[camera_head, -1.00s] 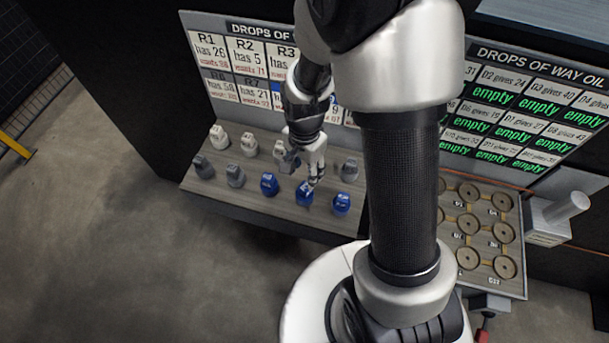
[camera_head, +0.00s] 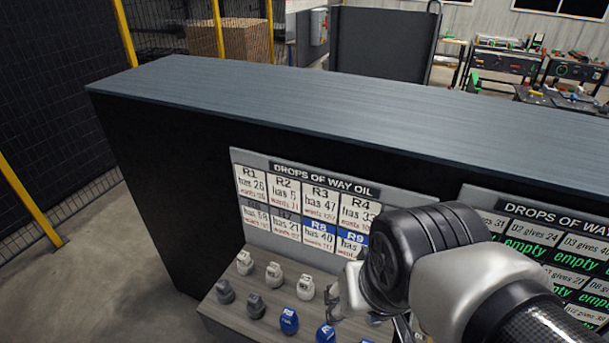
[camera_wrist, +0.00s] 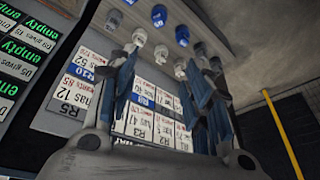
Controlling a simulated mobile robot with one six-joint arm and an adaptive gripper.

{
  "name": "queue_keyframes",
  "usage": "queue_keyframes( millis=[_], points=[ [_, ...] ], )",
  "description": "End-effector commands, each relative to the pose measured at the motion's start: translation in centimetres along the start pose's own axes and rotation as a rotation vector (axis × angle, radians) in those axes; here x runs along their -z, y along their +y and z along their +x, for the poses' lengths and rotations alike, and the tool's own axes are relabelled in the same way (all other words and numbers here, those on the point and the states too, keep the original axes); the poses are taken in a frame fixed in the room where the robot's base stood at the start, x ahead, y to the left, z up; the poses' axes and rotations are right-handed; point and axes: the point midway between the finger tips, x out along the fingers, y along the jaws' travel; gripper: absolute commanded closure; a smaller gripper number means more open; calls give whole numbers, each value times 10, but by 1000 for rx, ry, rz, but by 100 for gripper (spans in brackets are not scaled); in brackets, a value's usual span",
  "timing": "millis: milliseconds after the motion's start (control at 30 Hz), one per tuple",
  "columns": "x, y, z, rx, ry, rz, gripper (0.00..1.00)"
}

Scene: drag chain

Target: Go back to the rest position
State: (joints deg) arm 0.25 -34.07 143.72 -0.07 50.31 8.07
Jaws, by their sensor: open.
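My gripper (camera_wrist: 166,62) is open in the wrist view, with its two dark fingers apart and nothing between them. Beyond the fingers, white bottles (camera_wrist: 161,54) and blue bottles (camera_wrist: 159,15) stand on a shelf, apart from the gripper. In the head view my arm fills the lower right. Left of it, white bottles (camera_head: 274,275), grey bottles (camera_head: 255,306) and blue bottles (camera_head: 289,321) stand in rows on the wooden shelf (camera_head: 221,314). My arm and the frame edge hide part of the shelf.
A left board (camera_head: 300,205) lists R numbers with "has" and "wants" values. A right board (camera_head: 540,250) has several green "empty" marks. A dark cabinet top (camera_head: 350,125) spans the back. Bare floor (camera_head: 120,285) lies at left, beside a yellow-post fence (camera_head: 28,200).

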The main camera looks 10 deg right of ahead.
Motion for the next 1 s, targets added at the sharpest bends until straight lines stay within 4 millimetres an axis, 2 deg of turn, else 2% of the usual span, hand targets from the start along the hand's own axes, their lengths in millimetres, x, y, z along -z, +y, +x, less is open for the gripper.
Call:
queue_keyframes(
  millis=[100, 233, 500, 633, 1000],
  points=[
    [-14, 2, -16, 4, 42, -90, 54],
    [-21, 3, -22, 5, 57, -138, 54],
    [-22, 3, -22, 4, 58, -145, 54],
    [-24, 3, -15, 4, 58, -144, 54],
    [-23, 3, -16, 4, 58, -143, 54]
  ],
)
